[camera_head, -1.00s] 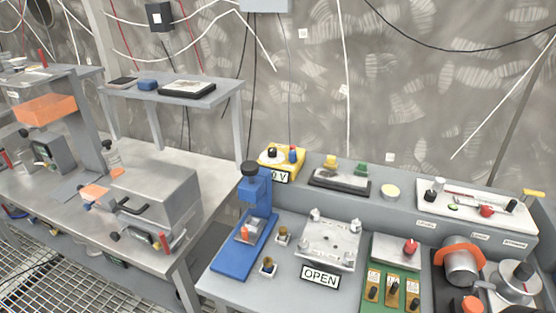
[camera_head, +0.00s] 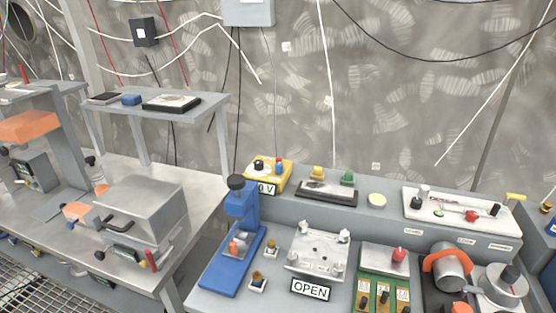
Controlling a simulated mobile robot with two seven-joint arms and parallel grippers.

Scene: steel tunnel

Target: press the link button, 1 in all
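No button here carries a readable "link" label, so I cannot tell which one it is. Candidates in the head view are a pale yellow round disc (camera_head: 377,200) on the bench ledge, a yellow box with a dark knob and blue-red button (camera_head: 268,174), and a white panel with a red knob (camera_head: 462,212). A green board (camera_head: 384,262) has a red knob on top. Small labels along the ledge are too small to read. Neither of my grippers is in view.
A blue press (camera_head: 238,238) stands at the bench's left, beside a silver plate (camera_head: 318,250) and an "OPEN" sign (camera_head: 310,289). An orange-ringed metal cylinder (camera_head: 449,270) is at the right. A grey box with a black handle (camera_head: 142,212) sits on the left table, below a raised shelf (camera_head: 210,101).

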